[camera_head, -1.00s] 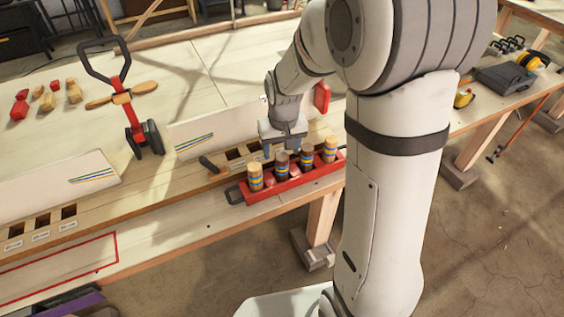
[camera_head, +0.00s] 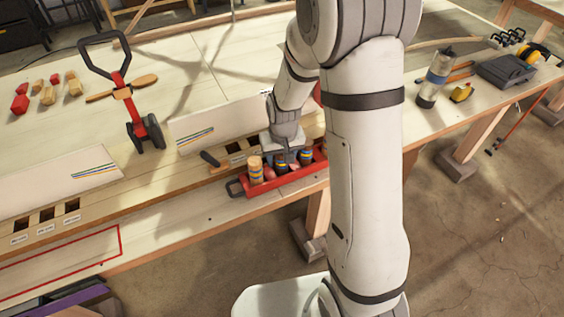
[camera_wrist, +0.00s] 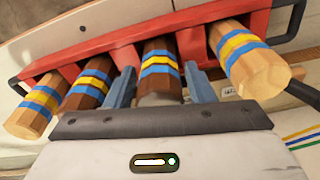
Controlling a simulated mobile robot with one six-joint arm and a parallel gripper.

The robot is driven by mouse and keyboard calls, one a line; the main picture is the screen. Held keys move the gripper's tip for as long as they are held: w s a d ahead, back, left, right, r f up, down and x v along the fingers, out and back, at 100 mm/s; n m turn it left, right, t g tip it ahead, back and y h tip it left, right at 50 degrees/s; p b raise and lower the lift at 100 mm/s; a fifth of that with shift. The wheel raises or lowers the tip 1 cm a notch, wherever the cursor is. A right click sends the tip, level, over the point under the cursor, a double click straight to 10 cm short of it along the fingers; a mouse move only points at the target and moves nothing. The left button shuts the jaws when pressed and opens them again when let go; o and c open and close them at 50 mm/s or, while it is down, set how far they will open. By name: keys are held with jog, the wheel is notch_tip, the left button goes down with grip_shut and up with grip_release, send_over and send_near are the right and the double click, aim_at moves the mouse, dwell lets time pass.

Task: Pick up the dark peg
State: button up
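Two dark brown pegs with blue and yellow bands stand in a red rack (camera_wrist: 110,42). One dark peg (camera_wrist: 160,75) is between the fingers of my gripper (camera_wrist: 160,82) in the wrist view, and small gaps show beside it. The other dark peg (camera_wrist: 90,82) stands just left of the left finger. In the head view my gripper (camera_head: 281,157) is lowered over the rack (camera_head: 290,181), with its fingers around the dark peg (camera_head: 281,161) beside the light end peg. The fingers look open; the fingertips' depth is partly hidden.
Light wooden pegs stand at the rack's ends, one at right (camera_wrist: 250,60) and one at left (camera_wrist: 35,108) in the wrist view. A white board with coloured stripes (camera_head: 200,132) stands behind the rack. A red-and-black handled tool (camera_head: 148,130) stands left on the bench.

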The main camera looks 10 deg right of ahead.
jog(key=c, duration=0.8)
jog(key=shift+r, duration=0.1)
